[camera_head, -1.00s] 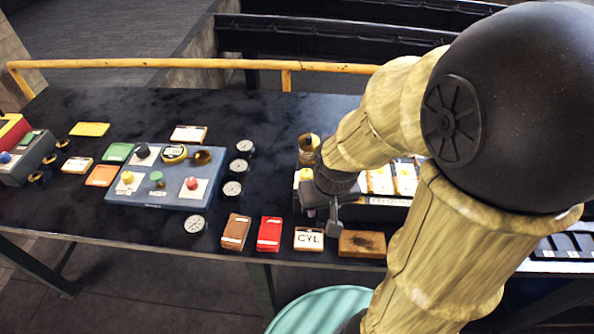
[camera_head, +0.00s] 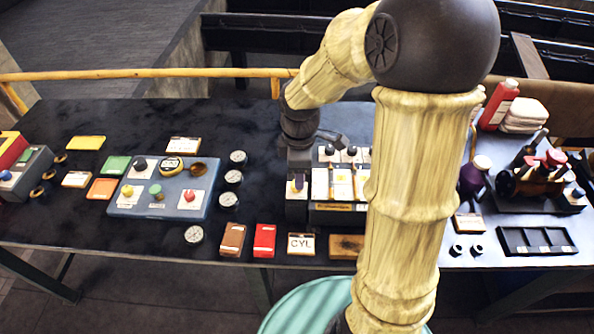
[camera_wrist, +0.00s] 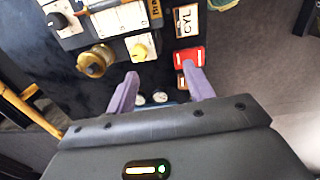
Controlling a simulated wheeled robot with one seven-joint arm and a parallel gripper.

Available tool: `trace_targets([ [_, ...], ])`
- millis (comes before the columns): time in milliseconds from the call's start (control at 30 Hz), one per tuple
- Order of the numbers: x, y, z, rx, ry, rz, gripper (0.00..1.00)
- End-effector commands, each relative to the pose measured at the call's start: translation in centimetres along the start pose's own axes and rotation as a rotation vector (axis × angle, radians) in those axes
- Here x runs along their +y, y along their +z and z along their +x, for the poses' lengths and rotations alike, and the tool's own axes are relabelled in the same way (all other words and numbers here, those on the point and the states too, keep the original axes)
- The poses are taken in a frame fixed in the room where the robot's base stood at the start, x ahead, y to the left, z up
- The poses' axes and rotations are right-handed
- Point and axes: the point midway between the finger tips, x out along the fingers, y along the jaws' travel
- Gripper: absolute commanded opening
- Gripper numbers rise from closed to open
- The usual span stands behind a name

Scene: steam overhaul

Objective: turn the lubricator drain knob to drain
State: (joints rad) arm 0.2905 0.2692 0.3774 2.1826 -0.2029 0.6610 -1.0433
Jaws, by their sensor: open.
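In the wrist view, a yellow knob (camera_wrist: 141,48) sits on a white plate beside a round brass cup (camera_wrist: 95,61), at the edge of a block (camera_wrist: 72,41) with white label cards. I take this yellow knob for the lubricator drain knob, but its label cannot be read. My gripper (camera_wrist: 163,73) is open and empty. Its left fingertip is close to the yellow knob, which lies just beyond it; contact cannot be told. In the head view my gripper (camera_head: 298,186) stands at the left end of the labelled block (camera_head: 337,207) and hides the yellow knob and cup.
A red box (camera_head: 264,240), a brown box (camera_head: 232,240) and a CYL card (camera_head: 301,244) lie along the front edge. A blue panel (camera_head: 130,208) with knobs and several gauges (camera_head: 228,200) stand to the left. A yellow rail (camera_head: 150,73) runs behind the table.

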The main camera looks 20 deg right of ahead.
Motion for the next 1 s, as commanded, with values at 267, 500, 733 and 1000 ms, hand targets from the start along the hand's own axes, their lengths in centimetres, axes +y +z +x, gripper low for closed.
trace_targets([
  [267,4.7,-0.8,-4.5,0.017,-0.05,-0.585,0.52],
  [500,6.0,-0.8,-5.3,0.028,-0.059,-0.772,0.52],
  [733,6.0,-0.9,-5.2,0.028,-0.058,-0.772,0.52],
  [1000,5.8,-0.9,-3.7,0.028,-0.061,-0.772,0.52],
])
